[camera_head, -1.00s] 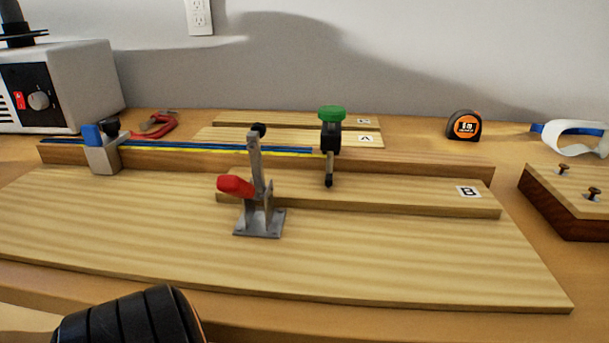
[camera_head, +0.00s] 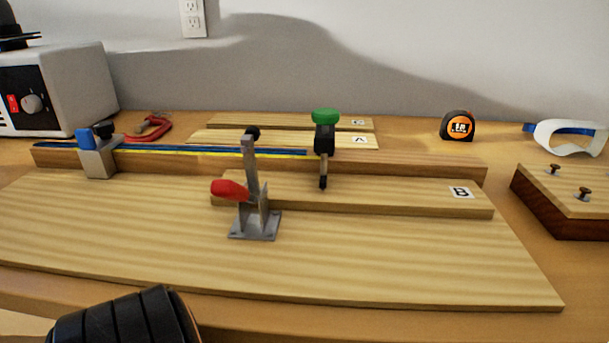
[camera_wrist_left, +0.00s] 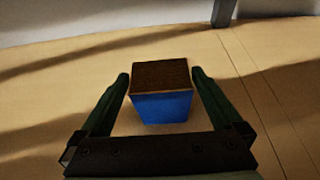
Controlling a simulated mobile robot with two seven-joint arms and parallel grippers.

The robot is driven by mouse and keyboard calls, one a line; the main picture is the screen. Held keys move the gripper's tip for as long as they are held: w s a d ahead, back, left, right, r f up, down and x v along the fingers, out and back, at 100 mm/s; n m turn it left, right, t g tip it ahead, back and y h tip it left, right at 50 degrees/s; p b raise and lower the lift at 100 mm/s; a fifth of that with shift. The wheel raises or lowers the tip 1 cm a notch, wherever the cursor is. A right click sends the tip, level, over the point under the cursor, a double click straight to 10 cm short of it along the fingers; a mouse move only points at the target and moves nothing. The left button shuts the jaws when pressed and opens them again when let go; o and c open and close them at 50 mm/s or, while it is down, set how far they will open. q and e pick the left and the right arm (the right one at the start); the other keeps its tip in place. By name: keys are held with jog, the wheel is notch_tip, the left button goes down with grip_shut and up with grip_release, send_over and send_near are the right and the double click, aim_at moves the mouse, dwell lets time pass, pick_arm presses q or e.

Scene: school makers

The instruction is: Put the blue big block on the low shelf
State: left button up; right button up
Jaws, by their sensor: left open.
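The big block (camera_wrist_left: 162,107) has a blue side and a brown top face in the left wrist view. It rests on a tan wooden surface (camera_wrist_left: 60,90). My left gripper (camera_wrist_left: 160,75) is open, with one dark green finger on each side of the block. A narrow gap shows between each finger and the block, so the jaws look apart from it. The block and the low shelf cannot be made out in the head view. My right gripper is in neither view.
On the bench in the head view are a red-handled toggle clamp (camera_head: 250,205), a long bar clamp (camera_head: 97,160), boards such as the one marked B (camera_head: 360,195), a tape measure (camera_head: 457,126), safety goggles (camera_head: 570,138) and a grey machine (camera_head: 70,85).

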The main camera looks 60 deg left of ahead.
pick_arm(q)
jog(key=p+v, duration=0.4)
jog(key=v, duration=0.7)
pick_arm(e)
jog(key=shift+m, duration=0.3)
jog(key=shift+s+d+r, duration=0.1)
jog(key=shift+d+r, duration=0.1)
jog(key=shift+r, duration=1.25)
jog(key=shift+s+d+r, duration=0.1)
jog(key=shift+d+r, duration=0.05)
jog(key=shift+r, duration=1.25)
